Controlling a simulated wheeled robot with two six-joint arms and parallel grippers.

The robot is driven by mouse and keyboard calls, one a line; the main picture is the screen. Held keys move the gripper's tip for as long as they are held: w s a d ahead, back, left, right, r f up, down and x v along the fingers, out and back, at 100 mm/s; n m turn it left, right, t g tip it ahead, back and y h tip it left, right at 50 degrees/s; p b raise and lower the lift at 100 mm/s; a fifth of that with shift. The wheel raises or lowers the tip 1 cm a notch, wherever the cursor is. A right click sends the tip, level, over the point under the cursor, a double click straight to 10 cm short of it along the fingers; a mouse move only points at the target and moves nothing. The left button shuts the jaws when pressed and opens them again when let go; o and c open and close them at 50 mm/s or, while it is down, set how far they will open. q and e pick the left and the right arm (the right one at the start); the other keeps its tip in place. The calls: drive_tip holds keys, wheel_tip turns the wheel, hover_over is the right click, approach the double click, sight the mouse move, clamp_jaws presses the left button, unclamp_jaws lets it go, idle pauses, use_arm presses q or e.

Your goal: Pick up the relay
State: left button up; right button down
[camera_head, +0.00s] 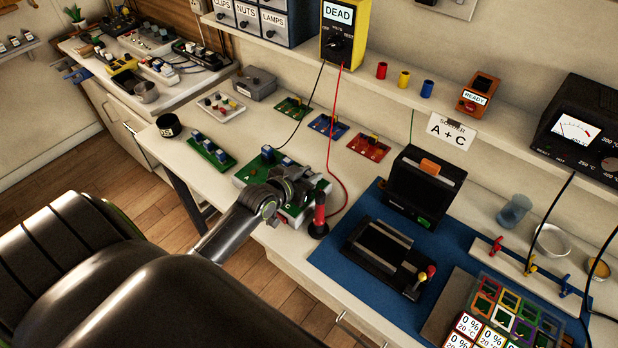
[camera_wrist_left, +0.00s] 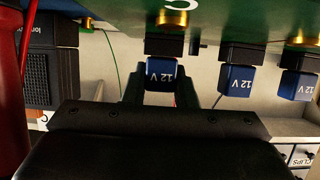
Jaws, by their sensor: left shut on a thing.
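My left gripper (camera_head: 292,186) is over the green board marked C (camera_head: 290,216) near the bench's front edge. In the left wrist view, which is upside down, its two fingers (camera_wrist_left: 160,92) are shut on the sides of a blue relay marked 12 V (camera_wrist_left: 162,72). A black block (camera_wrist_left: 164,45) lies between this relay and the board (camera_wrist_left: 230,20). I cannot tell whether the relay is seated or free. Two more blue 12 V relays (camera_wrist_left: 238,80) (camera_wrist_left: 298,84) show to the right. My arm hides part of the board in the head view. My right gripper is out of view.
A red-handled tool (camera_head: 319,216) stands upright close beside the board. A blue mat (camera_head: 345,275) with a black device (camera_head: 382,252) lies to the right. Another green board (camera_head: 212,152) and small red and blue boards (camera_head: 368,147) (camera_head: 328,125) lie behind.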

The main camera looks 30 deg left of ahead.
sight(309, 173)
use_arm(q)
drive_tip(key=shift+r, duration=0.15)
wheel_tip(309, 173, up, 9)
drive_tip(key=shift+r, duration=0.15)
drive_tip(key=shift+f+b, duration=0.55)
drive_tip(key=shift+f, duration=0.95)
